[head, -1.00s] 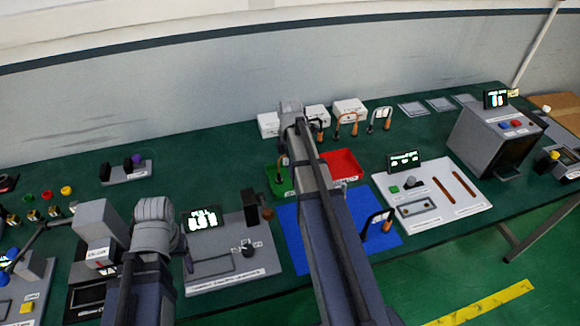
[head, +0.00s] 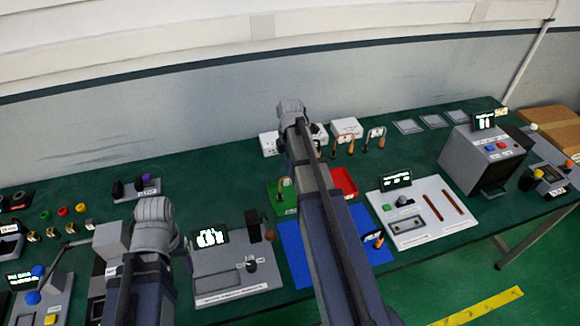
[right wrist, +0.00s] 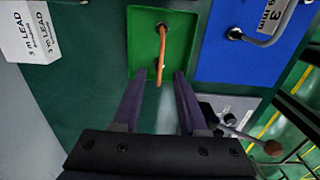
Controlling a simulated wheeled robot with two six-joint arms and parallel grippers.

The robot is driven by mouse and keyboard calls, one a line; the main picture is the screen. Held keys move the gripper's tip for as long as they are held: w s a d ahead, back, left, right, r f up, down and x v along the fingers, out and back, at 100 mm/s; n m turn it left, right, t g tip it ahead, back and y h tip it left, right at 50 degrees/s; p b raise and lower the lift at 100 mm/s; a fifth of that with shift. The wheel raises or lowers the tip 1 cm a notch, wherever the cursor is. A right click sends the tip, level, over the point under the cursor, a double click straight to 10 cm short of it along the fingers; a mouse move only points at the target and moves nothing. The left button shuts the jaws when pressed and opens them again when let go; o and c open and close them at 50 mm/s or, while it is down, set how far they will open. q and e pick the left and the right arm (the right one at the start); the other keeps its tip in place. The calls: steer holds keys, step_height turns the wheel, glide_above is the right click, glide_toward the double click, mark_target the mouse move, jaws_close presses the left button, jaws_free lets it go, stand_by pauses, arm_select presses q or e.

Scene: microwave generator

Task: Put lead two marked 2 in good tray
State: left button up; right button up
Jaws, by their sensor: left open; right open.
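The green tray (head: 291,209) stands beside the blue mat; I take it as the good tray. A lead with an orange-brown part and a dark end (right wrist: 162,50) is in the green tray (right wrist: 142,30); I cannot read a 2 on it. My right gripper (right wrist: 160,77) is open, its fingertips at the tray's near edge, either side of the lead's lower end. I cannot see finger contact. In the head view its arm partly covers the tray. My left gripper (head: 187,256) is mostly hidden behind its own arm, over the bench at left.
The red tray (head: 343,181) stands right of the green tray. Leads stand by white boxes (head: 346,128) at the back. A panelled unit (head: 420,211) stands right of the mat.

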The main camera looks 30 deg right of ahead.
step_height(320, 180, up, 2)
steer(key=shift+r+p, duration=0.1)
steer(key=shift+p, duration=0.45)
arm_select(q)
step_height(320, 180, up, 2)
steer(key=shift+r, duration=0.1)
arm_select(e)
steer(key=shift+a, duration=0.1)
steer(key=s+a+m, duration=0.2)
steer(key=a, duration=0.4)
steer(key=s+a+m, duration=0.1)
steer(key=s+a, duration=0.1)
steer(key=a, duration=0.4)
steer(key=s+a+m, duration=0.2)
steer(key=a, duration=0.5)
steer(key=shift+s+m+h, duration=0.3)
steer(key=shift+s, duration=0.1)
steer(key=s+a+m, duration=0.6)
steer(key=s+a, duration=0.3)
steer(key=a, duration=0.2)
steer(key=shift+s+a+h, duration=0.15)
steer(key=shift+s+h, duration=0.15)
steer(key=shift+s, duration=0.05)
arm_select(q)
steer(key=shift+f, duration=0.2)
